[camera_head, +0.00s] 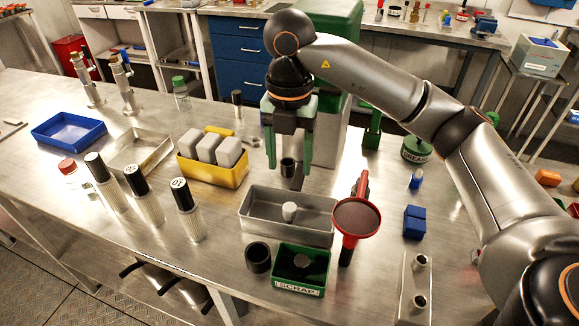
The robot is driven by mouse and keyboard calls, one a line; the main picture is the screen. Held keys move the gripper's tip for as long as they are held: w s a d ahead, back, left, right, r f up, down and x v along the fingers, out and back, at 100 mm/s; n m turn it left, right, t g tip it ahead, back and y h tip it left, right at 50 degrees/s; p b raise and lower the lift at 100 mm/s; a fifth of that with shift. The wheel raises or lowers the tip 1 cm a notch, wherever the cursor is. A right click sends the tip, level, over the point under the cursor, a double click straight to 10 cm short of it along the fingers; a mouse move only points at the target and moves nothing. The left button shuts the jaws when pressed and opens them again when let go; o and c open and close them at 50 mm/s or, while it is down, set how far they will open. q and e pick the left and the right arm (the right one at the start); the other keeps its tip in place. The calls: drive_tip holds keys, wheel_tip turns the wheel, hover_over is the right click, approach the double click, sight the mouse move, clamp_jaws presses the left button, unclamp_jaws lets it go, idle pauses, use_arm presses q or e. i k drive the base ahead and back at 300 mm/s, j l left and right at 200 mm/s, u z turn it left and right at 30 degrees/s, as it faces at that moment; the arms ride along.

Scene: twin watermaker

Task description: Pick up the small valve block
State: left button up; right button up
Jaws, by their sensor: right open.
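My right gripper (288,170) points down over the bench behind the grey metal tray. Its two green fingers are apart. A small dark piece (288,167) with a round top shows between and just below the fingers; it may be the small valve block, but I cannot tell for sure. I cannot tell whether the fingers touch it. A small blue block (413,222) stands on the bench at the right. A pale metal block with two round ports (414,288) lies at the front right. My left gripper is not in view.
The grey metal tray (250,226) holds a small pale cylinder. A yellow bin (212,176) with grey blocks stands left of the gripper. A red-rimmed funnel (356,217) and a green scrap bin (283,283) stand in front. Several dark-capped filter bottles (148,207) stand at left.

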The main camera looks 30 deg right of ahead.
sight(414, 302)
drive_tip(key=k, duration=1)
